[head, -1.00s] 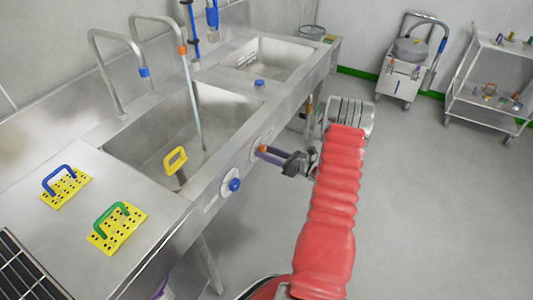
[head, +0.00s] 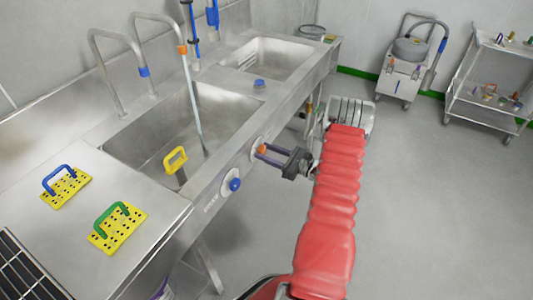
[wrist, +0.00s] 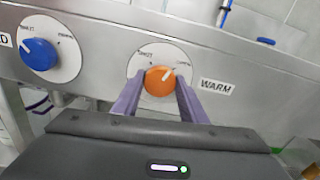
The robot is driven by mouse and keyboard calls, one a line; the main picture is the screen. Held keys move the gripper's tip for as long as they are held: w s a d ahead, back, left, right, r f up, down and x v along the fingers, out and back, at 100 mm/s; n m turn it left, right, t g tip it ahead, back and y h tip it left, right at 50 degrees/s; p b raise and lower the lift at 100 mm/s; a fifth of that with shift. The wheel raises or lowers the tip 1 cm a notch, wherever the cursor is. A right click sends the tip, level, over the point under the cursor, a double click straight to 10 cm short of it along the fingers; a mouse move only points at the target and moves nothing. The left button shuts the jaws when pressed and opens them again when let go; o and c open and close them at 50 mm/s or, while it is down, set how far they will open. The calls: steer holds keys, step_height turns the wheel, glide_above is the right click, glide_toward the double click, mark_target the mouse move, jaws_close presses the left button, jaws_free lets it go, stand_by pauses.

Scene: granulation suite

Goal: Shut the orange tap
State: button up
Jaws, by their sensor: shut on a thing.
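The orange tap (wrist: 160,82) is a round knob on a white dial marked WARM, on the sink's front panel. Its white pointer mark tilts up and to the right. The dial's small lettering is too blurred to read surely. My gripper (wrist: 158,90) has its purple fingers on either side of the knob, shut on it. In the head view my gripper (head: 262,152) reaches the panel from the right, with orange showing between the fingertips. A spout with an orange collar (head: 182,50) has a pale stream (head: 193,100) running from it into the near basin.
A blue tap (wrist: 38,54) sits left of the orange one; its pointer tilts up-left. A yellow handle (head: 175,160) stands in the near basin (head: 140,150). Two yellow perforated plates with handles lie on the counter (head: 75,230).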

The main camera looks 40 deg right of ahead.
steer(key=n, duration=1.3)
steer(key=shift+s+a+f, duration=0.1)
steer(key=shift+a+f, duration=0.05)
steer(key=shift+n, duration=0.3)
steer(key=o, duration=1.1)
steer(key=shift+c, duration=0.2)
steer(key=v, duration=1.3)
steer(key=shift+s, duration=0.35)
